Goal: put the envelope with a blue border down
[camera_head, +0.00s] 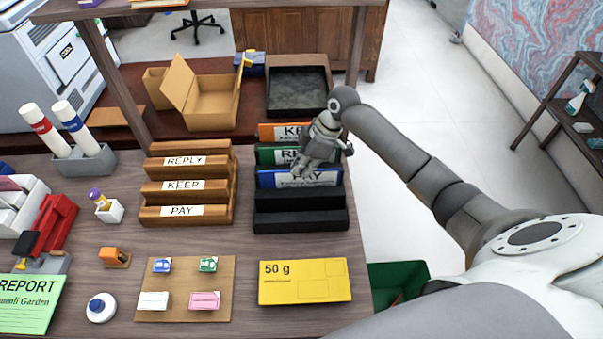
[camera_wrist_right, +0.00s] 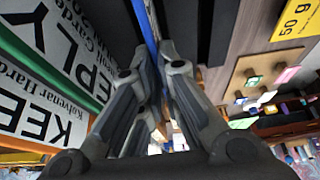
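The envelope with a blue border (camera_head: 275,179), with a white label reading PAY, stands upright in a slot of the black rack (camera_head: 300,222). My right gripper (camera_head: 308,172) is over its top edge and covers part of the label. In the right wrist view, the blue edge (camera_wrist_right: 150,25) runs between my two fingers (camera_wrist_right: 153,62), which are closed in on it. How deep it sits in the slot is hidden. My left gripper is out of view.
Green-bordered (camera_head: 270,154) and orange-bordered (camera_head: 272,132) envelopes stand behind it in the rack. The front slot looks empty. A brown rack (camera_head: 187,196) with labels REPLY, KEEP and PAY stands to the left. A yellow 50 g envelope (camera_head: 305,282) lies flat in front.

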